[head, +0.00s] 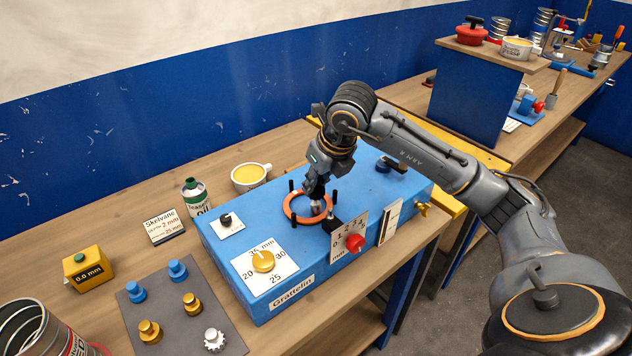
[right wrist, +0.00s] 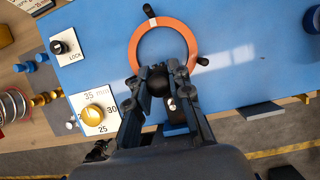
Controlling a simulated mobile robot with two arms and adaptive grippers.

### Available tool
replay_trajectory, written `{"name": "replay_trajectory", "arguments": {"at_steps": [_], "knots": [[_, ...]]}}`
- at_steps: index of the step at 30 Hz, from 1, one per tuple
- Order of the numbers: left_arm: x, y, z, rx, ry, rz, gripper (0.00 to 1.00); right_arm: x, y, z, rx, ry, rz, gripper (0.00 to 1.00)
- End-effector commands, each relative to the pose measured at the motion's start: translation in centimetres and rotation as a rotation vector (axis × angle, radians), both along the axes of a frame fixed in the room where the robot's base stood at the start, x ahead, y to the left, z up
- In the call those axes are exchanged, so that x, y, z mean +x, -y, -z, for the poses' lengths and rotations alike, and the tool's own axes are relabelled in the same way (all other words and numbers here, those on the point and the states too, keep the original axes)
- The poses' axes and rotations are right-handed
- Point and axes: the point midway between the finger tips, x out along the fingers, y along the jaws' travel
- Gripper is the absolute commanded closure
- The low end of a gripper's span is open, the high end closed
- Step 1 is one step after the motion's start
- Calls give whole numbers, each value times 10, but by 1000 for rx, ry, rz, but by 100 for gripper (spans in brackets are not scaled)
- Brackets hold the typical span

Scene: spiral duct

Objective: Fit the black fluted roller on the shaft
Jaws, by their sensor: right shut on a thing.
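My right gripper (head: 318,194) reaches down over the blue machine (head: 222,250), beside the orange ring (head: 290,212). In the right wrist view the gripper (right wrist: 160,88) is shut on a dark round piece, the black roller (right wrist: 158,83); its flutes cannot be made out. The orange ring with black posts (right wrist: 136,50) lies just beyond the fingertips there. A small bright metal part (right wrist: 171,103) shows beside the fingers; I cannot tell whether it is the shaft. The fingers hide whether roller and shaft touch. My left gripper is not in view.
On the machine are a yellow dial (head: 263,261), a black lock knob (head: 226,219) and a red knob (head: 355,243). A grey mat (head: 178,322) holds blue, brass and silver rollers. An oil can (head: 196,199) and a yellow-filled cup (head: 250,177) stand behind the machine.

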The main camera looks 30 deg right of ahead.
Motion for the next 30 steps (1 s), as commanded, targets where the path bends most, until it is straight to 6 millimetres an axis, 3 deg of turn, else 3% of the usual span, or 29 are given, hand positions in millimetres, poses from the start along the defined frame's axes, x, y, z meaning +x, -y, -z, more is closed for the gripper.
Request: {"name": "replay_trajectory", "arguments": {"at_steps": [30], "knots": [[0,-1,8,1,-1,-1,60,0,0,4,0,0,0,100]]}}
